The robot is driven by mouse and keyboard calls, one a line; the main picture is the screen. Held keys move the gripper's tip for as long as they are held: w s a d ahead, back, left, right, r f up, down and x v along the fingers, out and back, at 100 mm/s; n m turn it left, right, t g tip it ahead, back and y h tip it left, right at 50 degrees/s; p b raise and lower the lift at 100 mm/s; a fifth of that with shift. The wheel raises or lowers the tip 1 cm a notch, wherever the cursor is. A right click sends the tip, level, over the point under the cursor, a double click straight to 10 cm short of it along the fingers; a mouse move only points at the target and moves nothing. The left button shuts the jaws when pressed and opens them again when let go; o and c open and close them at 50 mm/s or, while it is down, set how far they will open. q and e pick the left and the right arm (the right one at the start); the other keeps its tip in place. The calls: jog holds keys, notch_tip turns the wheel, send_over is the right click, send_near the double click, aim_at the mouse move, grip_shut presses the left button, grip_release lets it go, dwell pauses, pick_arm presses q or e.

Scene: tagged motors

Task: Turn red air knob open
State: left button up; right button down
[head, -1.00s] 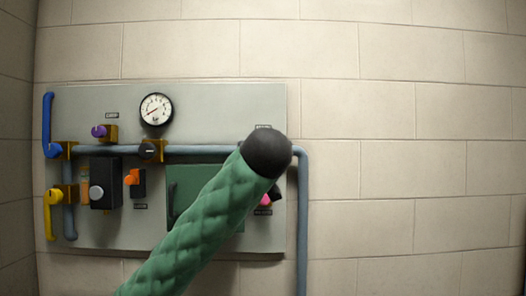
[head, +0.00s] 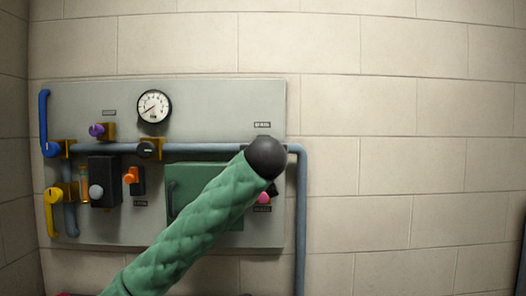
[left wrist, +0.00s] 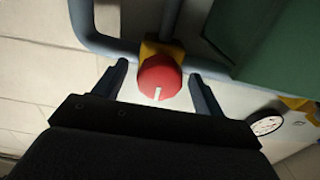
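The red knob (left wrist: 160,78) shows in the left wrist view, with a white line on its face and a yellow-orange mount (left wrist: 165,50) behind it on the pipe. My left gripper (left wrist: 158,70) is open, one finger on each side of the knob. I see gaps between the fingers and the knob. In the head view my green-sleeved left arm reaches across the panel (head: 215,100). Its dark end hides the red knob and the fingers. My right gripper is not in view.
The panel also carries a gauge (head: 154,106), a purple knob (head: 97,130), a black knob (head: 146,149), an orange switch (head: 131,175), blue (head: 45,120) and yellow (head: 51,210) levers and a green door (head: 185,172). A grey pipe (head: 301,220) runs down the right side.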

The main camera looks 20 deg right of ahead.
pick_arm(q)
jog(key=shift+s+r, duration=0.1)
jog(key=shift+s, duration=0.05)
jog(key=c, duration=0.9)
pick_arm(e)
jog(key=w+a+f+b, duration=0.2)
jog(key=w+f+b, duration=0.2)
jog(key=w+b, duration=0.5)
pick_arm(q)
jog(key=m+b, duration=0.3)
jog(key=m, duration=1.5)
jog(key=shift+b, duration=0.3)
jog(key=shift+c, duration=0.2)
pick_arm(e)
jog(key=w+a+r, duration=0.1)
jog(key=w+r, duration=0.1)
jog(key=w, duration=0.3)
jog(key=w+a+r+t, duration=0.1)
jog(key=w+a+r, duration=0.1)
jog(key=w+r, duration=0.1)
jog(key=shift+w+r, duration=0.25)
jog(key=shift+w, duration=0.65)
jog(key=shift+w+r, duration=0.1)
